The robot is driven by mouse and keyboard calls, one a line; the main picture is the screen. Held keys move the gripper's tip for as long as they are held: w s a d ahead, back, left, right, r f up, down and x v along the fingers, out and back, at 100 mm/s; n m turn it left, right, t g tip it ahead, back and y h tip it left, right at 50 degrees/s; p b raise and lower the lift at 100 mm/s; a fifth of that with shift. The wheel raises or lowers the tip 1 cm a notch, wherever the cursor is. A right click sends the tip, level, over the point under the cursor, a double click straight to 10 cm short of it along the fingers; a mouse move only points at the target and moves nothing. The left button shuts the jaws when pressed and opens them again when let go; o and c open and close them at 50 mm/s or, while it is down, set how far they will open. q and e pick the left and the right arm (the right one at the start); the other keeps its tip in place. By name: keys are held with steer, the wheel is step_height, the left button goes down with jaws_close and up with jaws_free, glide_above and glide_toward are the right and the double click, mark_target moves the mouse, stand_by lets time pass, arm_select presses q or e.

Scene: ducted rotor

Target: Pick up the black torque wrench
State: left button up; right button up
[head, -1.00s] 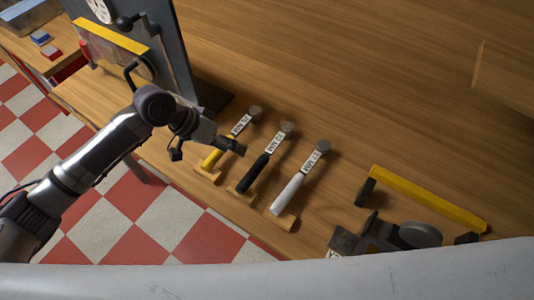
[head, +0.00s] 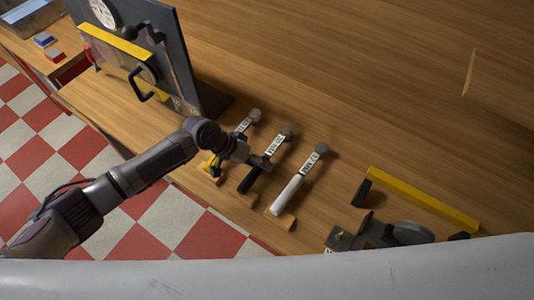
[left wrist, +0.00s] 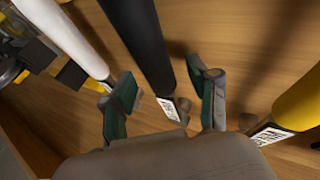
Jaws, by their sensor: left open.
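The black torque wrench (head: 250,182) lies between a yellow one and a white one on the wooden bench, its handle end on a small wooden block. My left gripper (head: 264,162) is over its middle, partly hiding it. In the left wrist view, the black wrench (left wrist: 145,45) runs between the two open green-padded fingers (left wrist: 164,98), with its white label near the fingertips. There is a gap on both sides, and the fingers do not hold it. My right gripper is not in view.
The yellow wrench (head: 210,166) and the white wrench (head: 287,194) flank it closely. A dark upright panel (head: 185,60) with a yellow bar stands at the left. A yellow-handled fixture (head: 420,200) sits at the right. The bench behind the wrenches is clear.

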arm_select(q)
steer(key=shift+x, duration=0.8)
jaws_close()
steer(key=shift+r, duration=0.15)
steer(key=shift+w, duration=0.1)
